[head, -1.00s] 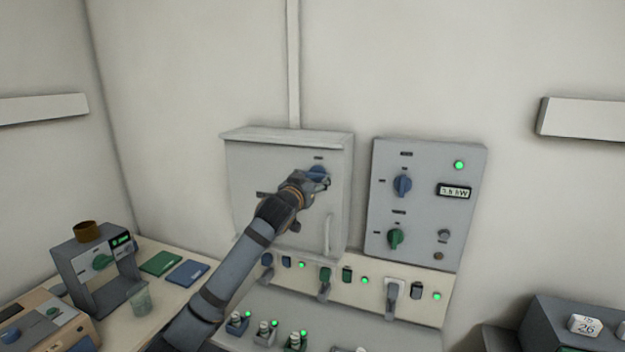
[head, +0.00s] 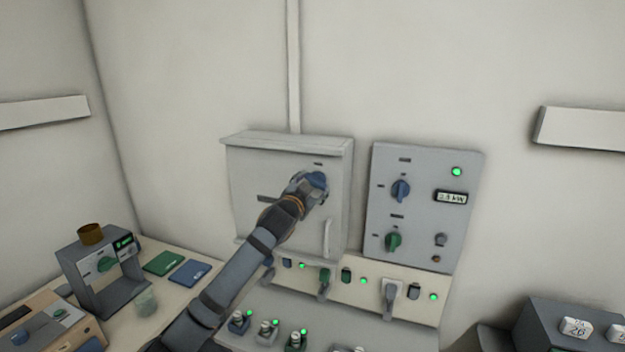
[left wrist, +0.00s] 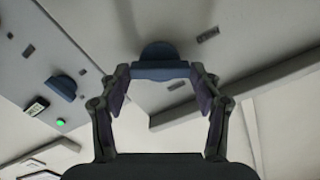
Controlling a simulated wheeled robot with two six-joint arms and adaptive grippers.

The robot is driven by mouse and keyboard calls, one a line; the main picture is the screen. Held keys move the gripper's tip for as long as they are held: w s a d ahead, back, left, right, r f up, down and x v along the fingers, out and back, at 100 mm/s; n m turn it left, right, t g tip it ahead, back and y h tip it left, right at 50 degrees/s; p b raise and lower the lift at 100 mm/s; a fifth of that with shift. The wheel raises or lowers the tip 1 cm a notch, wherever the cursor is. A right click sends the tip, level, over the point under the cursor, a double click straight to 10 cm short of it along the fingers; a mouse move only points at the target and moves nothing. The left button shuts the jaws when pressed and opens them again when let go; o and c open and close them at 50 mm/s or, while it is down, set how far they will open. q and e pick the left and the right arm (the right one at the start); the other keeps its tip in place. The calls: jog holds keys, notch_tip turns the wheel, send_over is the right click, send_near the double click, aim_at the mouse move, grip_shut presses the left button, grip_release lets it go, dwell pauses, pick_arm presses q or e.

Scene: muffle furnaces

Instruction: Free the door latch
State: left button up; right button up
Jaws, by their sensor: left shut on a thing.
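The door latch is a blue rotary knob (head: 318,179) on the upper right of the grey cabinet door (head: 245,175). My left gripper (head: 312,184) is at this knob and shut on it. In the left wrist view the blue knob (left wrist: 160,70) sits between the two fingertips of the left gripper (left wrist: 160,76), which touch its sides. The gripper hides part of the knob in the head view. A vertical door handle (head: 327,238) stands lower right on the door. My right gripper is not in view.
To the right is a grey panel (head: 425,170) with a blue knob (head: 400,190), a green knob (head: 393,241) and a display (head: 450,197). Below run sockets with plugs (head: 389,295) and green lights. A grey device (head: 105,275) stands on the left bench.

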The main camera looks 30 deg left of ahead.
pick_arm(q)
jog(key=m+p, duration=0.4)
jog(key=m, duration=0.2)
jog(key=shift+r+m, duration=0.15)
jog(key=shift+m, duration=0.15)
jog(key=m+p, duration=0.2)
jog(key=m, duration=0.1)
jog(key=shift+p, duration=0.35)
jog(key=shift+f+m+p, duration=0.2)
jog(key=shift+m+p, duration=0.5)
jog(key=shift+m, duration=0.5)
jog(key=o, duration=1.2)
jog(key=shift+c, duration=0.2)
